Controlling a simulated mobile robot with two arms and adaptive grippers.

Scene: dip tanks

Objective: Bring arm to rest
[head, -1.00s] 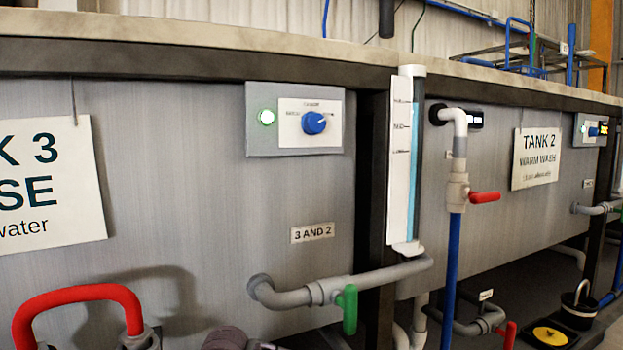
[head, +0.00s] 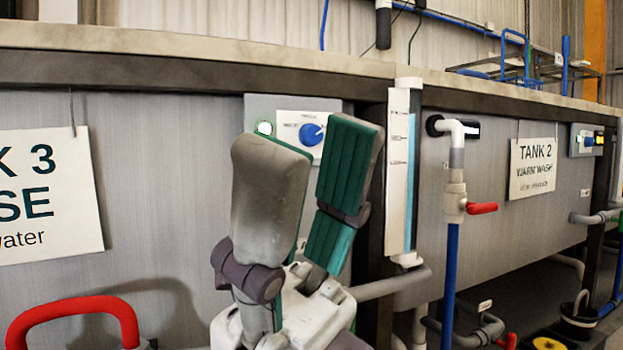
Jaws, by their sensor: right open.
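My right gripper (head: 318,138) stands upright in the middle of the head view, with its grey and green fingers apart and nothing between them. It is in front of the panel between the tank 3 and tank 2 signs. It partly covers the control box with the blue knob (head: 311,134) and hides the "3 and 2" label and the green valve handle. My left gripper is not in view.
A red curved handle (head: 72,312) is at the lower left. A level gauge (head: 402,170), a blue pipe (head: 450,285) and a red valve lever (head: 482,208) stand right of the gripper. The tank ledge (head: 200,58) runs across above. Yellow and black containers are on the floor at lower right.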

